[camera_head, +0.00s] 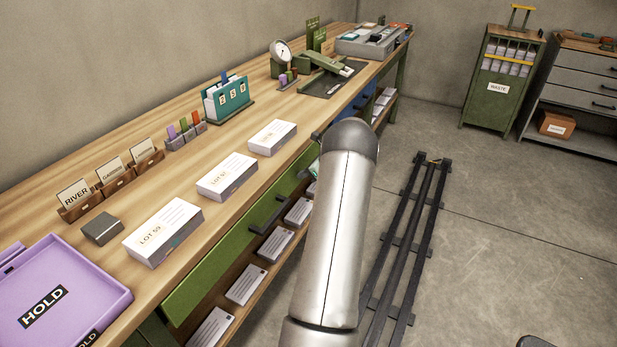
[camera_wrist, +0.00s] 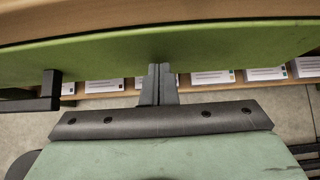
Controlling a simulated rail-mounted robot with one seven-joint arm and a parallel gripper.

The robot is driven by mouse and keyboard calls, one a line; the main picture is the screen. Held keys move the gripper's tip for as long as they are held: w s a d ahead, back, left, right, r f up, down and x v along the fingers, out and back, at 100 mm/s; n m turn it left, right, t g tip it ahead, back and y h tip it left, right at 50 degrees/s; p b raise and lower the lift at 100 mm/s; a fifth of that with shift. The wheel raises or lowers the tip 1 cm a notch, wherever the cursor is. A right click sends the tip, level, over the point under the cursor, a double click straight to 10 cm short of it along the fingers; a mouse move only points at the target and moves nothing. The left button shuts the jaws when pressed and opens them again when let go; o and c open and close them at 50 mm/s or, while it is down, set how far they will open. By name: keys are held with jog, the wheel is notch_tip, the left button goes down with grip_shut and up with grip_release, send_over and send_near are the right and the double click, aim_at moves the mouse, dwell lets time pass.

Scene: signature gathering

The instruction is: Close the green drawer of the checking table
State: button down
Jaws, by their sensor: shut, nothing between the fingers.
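The green drawer (camera_head: 212,265) is under the front edge of the wooden checking table (camera_head: 195,222). Its long front shows no clear gap to the tabletop in the head view, and I cannot tell if it is fully closed. Its black handle (camera_head: 268,214) is also at the left of the wrist view (camera_wrist: 42,97). In the wrist view, my gripper (camera_wrist: 158,68) is shut and empty, its fingertips at the green drawer front (camera_wrist: 215,52), right of the handle. They look touching or very close. In the head view my arm hides the gripper.
A shelf with several card stacks (camera_head: 246,286) lies below the drawer. White lot boxes (camera_head: 228,177), a purple HOLD tray (camera_head: 112,292) and a teal card holder (camera_head: 230,101) stand on the tabletop. A dark floor rail (camera_head: 425,215) runs alongside. A green waste cabinet (camera_head: 490,105) stands at the back.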

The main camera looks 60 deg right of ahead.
jog(key=shift+w+a+r, duration=0.1)
jog(key=shift+w, duration=1)
jog(key=shift+w+a, duration=0.1)
jog(key=s+d+r, duration=0.2)
jog(key=s+r, duration=0.4)
jog(key=s, duration=0.6)
jog(key=shift+r, duration=0.3)
